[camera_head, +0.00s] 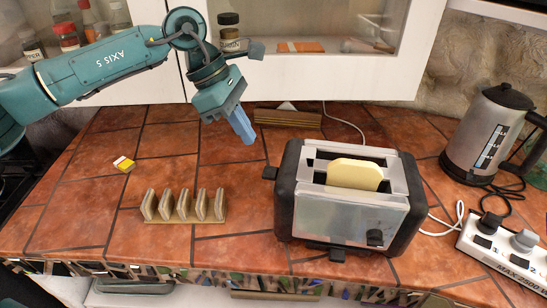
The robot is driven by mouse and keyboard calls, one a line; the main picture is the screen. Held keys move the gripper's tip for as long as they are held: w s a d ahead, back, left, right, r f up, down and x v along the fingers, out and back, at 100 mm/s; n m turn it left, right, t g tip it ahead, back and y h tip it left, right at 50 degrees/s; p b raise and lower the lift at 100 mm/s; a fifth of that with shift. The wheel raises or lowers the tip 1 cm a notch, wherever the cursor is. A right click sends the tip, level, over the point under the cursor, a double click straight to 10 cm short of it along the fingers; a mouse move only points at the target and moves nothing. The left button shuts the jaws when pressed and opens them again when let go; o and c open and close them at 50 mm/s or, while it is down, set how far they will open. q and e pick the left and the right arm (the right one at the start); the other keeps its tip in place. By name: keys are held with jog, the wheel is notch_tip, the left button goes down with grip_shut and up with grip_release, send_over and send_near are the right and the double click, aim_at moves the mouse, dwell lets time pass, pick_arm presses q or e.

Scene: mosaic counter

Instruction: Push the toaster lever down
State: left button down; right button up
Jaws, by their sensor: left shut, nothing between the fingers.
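The toaster (335,214) is silver with black ends and stands on the tiled counter right of centre. A pale slice of bread (354,174) sticks up out of one slot. A black tab, which looks like the lever (269,173), juts from the toaster's left end near the top. A dark round knob (374,237) is on its front. My left gripper (248,138) has blue fingers that are shut and empty. In the picture it is above and left of the lever, apart from the toaster, pointing down. My right gripper is not in view.
A toast rack (184,206) stands left of the toaster. A kettle (483,135) and a power strip (505,247) are at the right. A wooden block (287,118) sits behind, below the cabinet.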

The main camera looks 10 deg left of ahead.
pick_arm(q)
jog(key=shift+s+r, duration=0.1)
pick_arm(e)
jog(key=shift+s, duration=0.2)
pick_arm(q)
jog(key=b, duration=0.2)
send_over(269, 170)
jog(key=a, duration=0.3)
jog(key=f, duration=0.4)
jog(key=shift+s+d+f, duration=0.15)
jog(key=shift+d+f, duration=0.1)
jog(key=shift+f, duration=0.05)
jog(key=shift+b+x, duration=0.55)
jog(key=shift+x, duration=0.3)
jog(key=shift+d+f, duration=0.1)
jog(key=shift+d, duration=0.05)
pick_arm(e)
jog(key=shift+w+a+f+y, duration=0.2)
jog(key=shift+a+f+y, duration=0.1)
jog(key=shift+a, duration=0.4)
